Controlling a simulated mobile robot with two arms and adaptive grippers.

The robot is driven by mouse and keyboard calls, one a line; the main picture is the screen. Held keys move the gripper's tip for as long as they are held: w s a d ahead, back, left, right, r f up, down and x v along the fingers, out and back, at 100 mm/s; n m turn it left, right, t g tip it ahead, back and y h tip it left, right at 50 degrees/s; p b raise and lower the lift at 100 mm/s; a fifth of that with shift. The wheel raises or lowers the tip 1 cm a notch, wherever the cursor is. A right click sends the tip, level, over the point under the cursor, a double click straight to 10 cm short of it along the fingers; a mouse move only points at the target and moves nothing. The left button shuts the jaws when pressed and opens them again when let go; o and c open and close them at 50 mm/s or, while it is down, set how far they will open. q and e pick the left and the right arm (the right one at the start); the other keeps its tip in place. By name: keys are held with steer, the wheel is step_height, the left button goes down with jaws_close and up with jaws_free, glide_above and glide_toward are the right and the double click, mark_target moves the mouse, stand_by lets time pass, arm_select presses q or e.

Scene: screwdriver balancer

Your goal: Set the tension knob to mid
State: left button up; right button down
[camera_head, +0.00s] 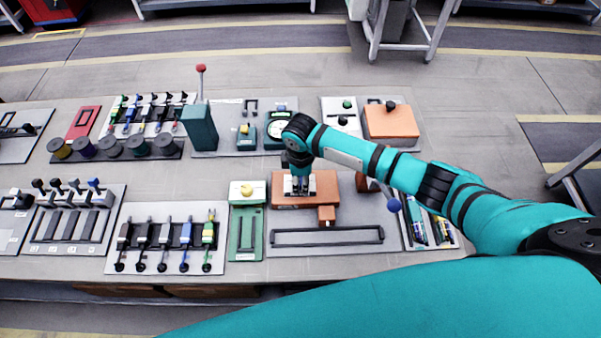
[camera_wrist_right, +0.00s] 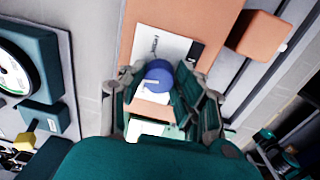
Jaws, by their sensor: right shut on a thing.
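The tension knob looks to be the round blue knob (camera_wrist_right: 158,75) in the right wrist view, with a small pale mark on its top. It sits on a white label plate (camera_wrist_right: 172,48) on an orange box (camera_wrist_right: 205,18), which also shows in the head view (camera_head: 330,187). My right gripper (camera_head: 298,188) reaches down onto this box, and its fingers (camera_wrist_right: 160,88) are shut on the knob from both sides. In the head view the gripper hides the knob. The label's print is too small to read. My left gripper is not in view.
A green fixture with a yellow knob (camera_head: 247,190) stands just left of the box. A dark bar frame (camera_head: 327,237) lies in front. A teal gauge (camera_head: 279,128) stands behind. A tall post with a red ball (camera_head: 200,69) rises at the back left. Racks of screwdrivers (camera_head: 165,238) lie left.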

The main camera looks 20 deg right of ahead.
steer(key=shift+r+m+p, duration=0.1)
steer(key=shift+m+p, duration=0.55)
steer(key=shift+m, duration=0.25)
steer(key=c, duration=0.9)
jaws_free()
steer(key=shift+c, duration=0.2)
step_height(320, 180, up, 12)
steer(key=shift+s+a, duration=0.15)
steer(key=shift+s, duration=0.1)
